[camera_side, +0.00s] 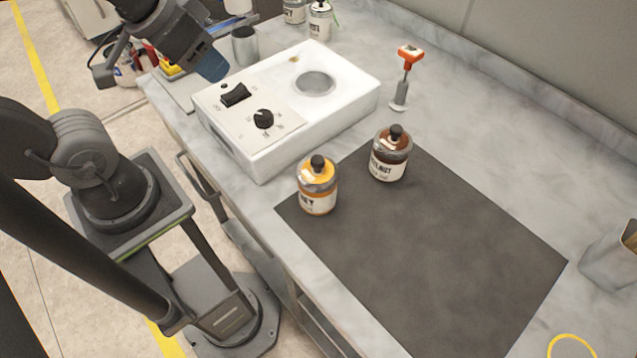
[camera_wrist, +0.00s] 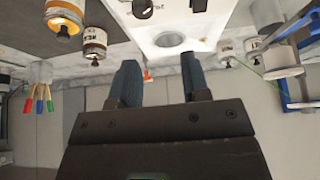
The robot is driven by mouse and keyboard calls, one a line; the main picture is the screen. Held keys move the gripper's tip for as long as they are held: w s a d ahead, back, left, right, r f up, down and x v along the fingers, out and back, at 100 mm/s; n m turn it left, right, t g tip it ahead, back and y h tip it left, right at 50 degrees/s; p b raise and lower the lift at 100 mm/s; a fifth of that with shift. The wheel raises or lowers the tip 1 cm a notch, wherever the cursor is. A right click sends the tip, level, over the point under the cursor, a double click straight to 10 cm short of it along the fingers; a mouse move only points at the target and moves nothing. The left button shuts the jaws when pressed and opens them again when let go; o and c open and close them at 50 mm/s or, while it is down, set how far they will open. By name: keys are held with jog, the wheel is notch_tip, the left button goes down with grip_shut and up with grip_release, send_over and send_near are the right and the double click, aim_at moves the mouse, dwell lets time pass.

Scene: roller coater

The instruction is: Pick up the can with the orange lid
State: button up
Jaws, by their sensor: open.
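The can with the orange lid (camera_side: 318,198) is a small jar with a yellow-orange top and a black knob. It stands upright at the near left corner of the dark mat, and in the wrist view it shows at the upper left (camera_wrist: 62,22). A similar can with a brown lid (camera_side: 389,165) stands behind it to the right, also in the wrist view (camera_wrist: 95,43). My gripper (camera_side: 212,68) is raised at the upper left, well apart from both cans. In the wrist view its two blue fingers (camera_wrist: 161,78) are spread with nothing between them.
A white machine (camera_side: 340,100) with a knob, a switch and a round well stands left of and behind the cans. An orange-handled tool (camera_side: 407,72) stands behind it. A metal container (camera_side: 608,258) is at the right. The dark mat (camera_side: 440,265) is otherwise clear.

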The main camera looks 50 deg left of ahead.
dwell(0.4)
jog(key=o, duration=0.7)
jog(key=m+g, duration=0.6)
jog(key=m, duration=1.3)
send_over(317, 159)
notch_tip(317, 159, down, 13)
jog(key=shift+r, duration=0.1)
